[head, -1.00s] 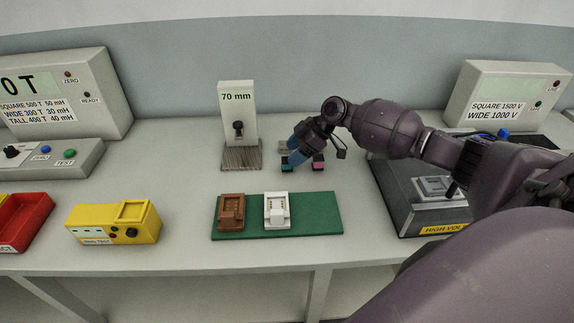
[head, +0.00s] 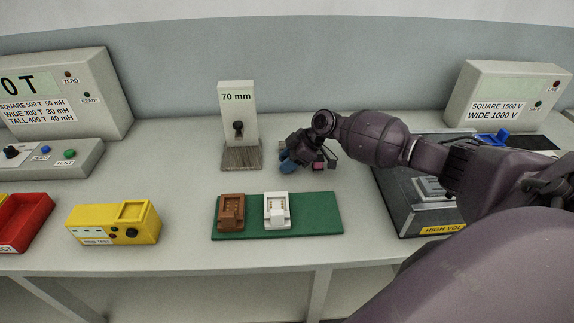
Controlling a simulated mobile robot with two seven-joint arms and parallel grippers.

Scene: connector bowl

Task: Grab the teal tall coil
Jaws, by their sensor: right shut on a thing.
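Whether the coil still touches the table cannot be told. A pink coil (head: 318,164) stands close to the right of the gripper, partly covered by it. My left gripper is not in view.
A green board (head: 322,214) with a brown socket (head: 231,211) and a white socket (head: 277,210) lies in front of the gripper. The 70 mm stand (head: 238,115) is close on the left. A yellow tester (head: 115,222) and a red tray (head: 22,222) are further left.

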